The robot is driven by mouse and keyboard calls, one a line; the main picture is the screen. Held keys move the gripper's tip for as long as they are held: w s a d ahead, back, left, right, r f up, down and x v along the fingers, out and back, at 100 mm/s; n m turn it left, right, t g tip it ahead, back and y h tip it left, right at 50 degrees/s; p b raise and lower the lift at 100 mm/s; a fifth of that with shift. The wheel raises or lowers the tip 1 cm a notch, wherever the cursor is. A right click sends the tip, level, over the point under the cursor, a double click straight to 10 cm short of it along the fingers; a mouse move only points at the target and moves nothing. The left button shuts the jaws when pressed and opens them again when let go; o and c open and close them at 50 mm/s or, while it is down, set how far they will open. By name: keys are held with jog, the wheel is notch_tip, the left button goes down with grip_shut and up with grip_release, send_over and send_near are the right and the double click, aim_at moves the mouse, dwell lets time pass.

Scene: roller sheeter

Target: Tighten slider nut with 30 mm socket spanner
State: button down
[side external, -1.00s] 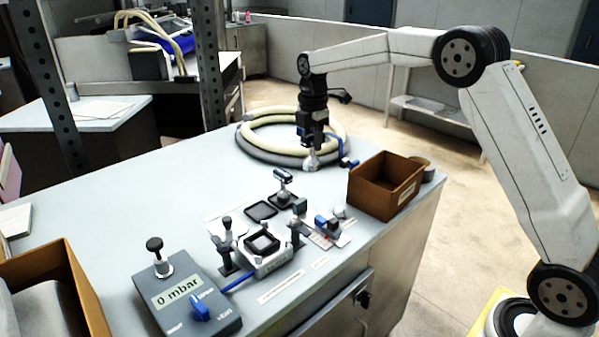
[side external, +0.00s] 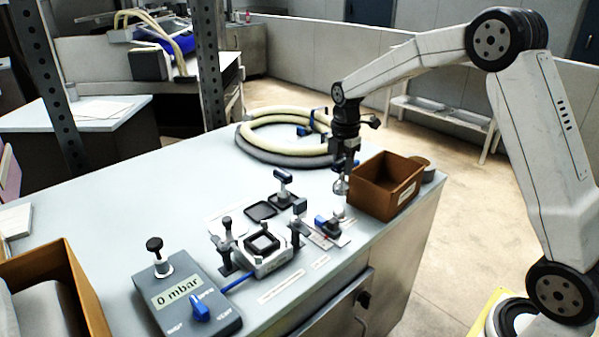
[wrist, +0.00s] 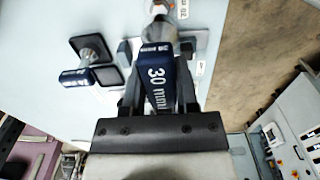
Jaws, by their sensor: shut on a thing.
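The 30 mm socket spanner has a dark blue handle (wrist: 157,75) marked "30 mm" and a silver socket end, seen in the side view (side external: 341,186). My gripper (side external: 346,150) is shut on it and holds it above the bench, left of the brown box. In the wrist view, the handle lies between the two fingers of my gripper (wrist: 158,95), with the grey socket (wrist: 158,8) beyond it at the top edge. A small fixture with a blue part (side external: 321,220) stands on the bench below and left of the spanner. I cannot make out the slider nut.
A brown open box (side external: 385,187) stands close right of my gripper. A clamped block (side external: 265,258), a blue-topped tool (side external: 284,177) and a grey box reading 0 mbar (side external: 187,302) stand to the left. Coiled hoses (side external: 270,155) lie behind. Bare bench lies at left (side external: 150,195).

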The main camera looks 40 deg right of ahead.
aim_at(341, 182)
jog(key=shift+f, duration=0.35)
jog(key=shift+f, duration=2)
jog(key=shift+f, duration=1.45)
dwell(0.8)
dwell(0.3)
jog(key=shift+m, duration=3.6)
